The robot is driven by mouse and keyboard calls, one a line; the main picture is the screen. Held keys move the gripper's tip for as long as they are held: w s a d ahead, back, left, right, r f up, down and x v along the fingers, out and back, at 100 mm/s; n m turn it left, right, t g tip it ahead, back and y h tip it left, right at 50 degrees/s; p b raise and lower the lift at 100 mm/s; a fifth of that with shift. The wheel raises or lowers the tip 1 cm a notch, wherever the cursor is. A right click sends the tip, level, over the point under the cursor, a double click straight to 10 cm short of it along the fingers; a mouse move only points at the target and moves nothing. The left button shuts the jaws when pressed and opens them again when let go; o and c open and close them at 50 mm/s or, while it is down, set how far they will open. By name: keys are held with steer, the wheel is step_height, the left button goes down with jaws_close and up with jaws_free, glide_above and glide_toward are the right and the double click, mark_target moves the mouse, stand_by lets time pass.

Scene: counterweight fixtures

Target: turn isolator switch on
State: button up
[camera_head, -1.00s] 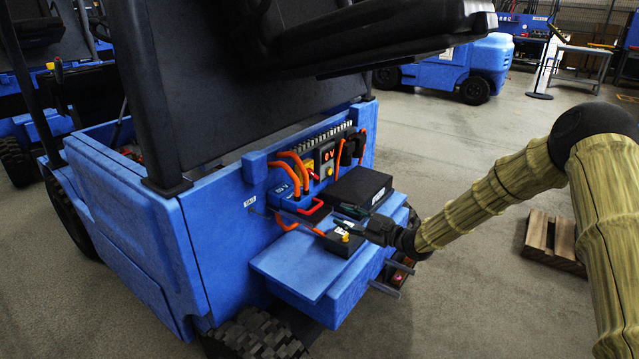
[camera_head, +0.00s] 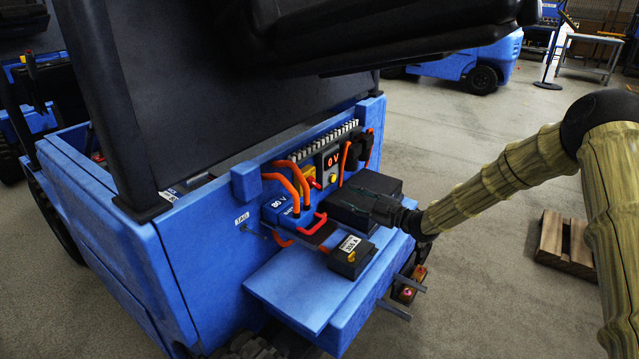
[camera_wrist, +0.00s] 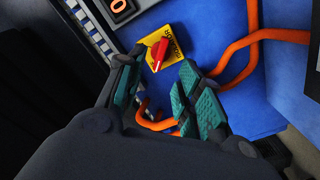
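The isolator switch is a red knob (camera_wrist: 157,54) on a yellow labelled plate (camera_wrist: 172,46) fixed to the blue panel. In the head view its yellow plate (camera_head: 308,171) is partly hidden behind orange cables. My gripper (camera_wrist: 160,74) is open, with a green-padded finger on either side of the picture's middle. The red knob shows in the gap just beyond the fingertips, apparently untouched. The knob's exact setting is hard to read.
A display (camera_head: 332,159) above the switch reads 0 V. Orange cables (camera_wrist: 235,50) run close beside the switch and below the fingers. The seat (camera_head: 390,35) overhangs the panel.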

mark_target(318, 186)
steer(key=x, duration=1.1)
steer(key=shift+s+a+r+p, duration=0.2)
steer(key=shift+s+a+p, duration=0.1)
steer(key=shift+a, duration=0.2)
jaws_close()
